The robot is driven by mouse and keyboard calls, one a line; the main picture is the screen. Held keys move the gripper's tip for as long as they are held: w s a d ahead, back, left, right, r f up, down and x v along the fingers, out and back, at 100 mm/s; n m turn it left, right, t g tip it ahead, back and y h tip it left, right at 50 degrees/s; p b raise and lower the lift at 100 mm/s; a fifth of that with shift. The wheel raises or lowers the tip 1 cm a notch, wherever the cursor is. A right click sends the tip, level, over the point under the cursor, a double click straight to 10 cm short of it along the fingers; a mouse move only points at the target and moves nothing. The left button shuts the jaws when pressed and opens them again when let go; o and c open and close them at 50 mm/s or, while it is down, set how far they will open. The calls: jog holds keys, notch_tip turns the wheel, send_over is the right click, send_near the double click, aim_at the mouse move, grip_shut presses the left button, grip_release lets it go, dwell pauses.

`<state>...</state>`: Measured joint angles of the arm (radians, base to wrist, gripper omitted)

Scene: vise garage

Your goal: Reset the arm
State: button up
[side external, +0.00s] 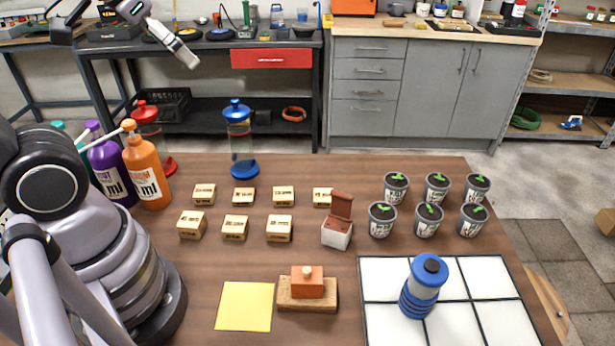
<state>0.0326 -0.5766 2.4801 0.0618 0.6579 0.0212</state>
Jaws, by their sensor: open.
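My arm (115,265) stands at the left edge of the brown table, with its base on the tabletop. One rounded joint is raised high, and pale links run down and out of the picture at the lower left.
Small wooden blocks (235,228), an open small box (337,228) and potted seedlings (427,220) fill the middle. In front are a yellow sheet (245,306), an orange block on wood (307,286) and a blue-white bottle (424,286) on white tiles (480,275). A blue-capped container (240,140) stands behind.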

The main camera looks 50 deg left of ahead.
jog(key=s+n+g, duration=0.1)
jog(key=s, duration=0.5)
